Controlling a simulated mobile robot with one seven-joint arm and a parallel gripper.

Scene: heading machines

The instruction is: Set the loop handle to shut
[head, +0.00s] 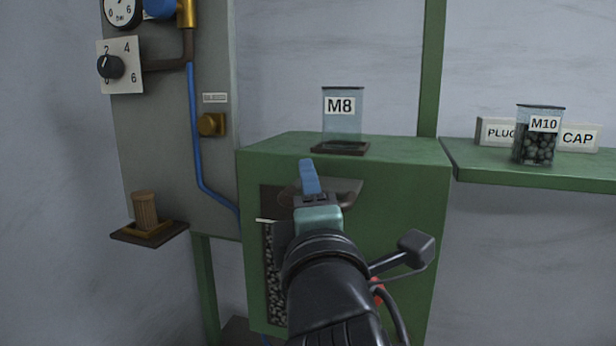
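A brown, rounded piece (346,191), which looks like part of the loop handle, shows on the front of the green machine box (400,215), against a dark plate or opening. My gripper (310,177) is in front of it and covers its middle. Only a blue finger, seen from behind, and the teal gripper body show. I cannot tell whether the fingers touch the handle or how far apart they are. How the handle is set is also hidden.
An M8 jar (342,125) stands on the box. A shelf (530,172) at right holds an M10 jar (537,150) and PLUG and CAP labels. A grey panel (155,130) with gauge, dial and blue pipe is at left. A red part (378,291) shows beside my arm.

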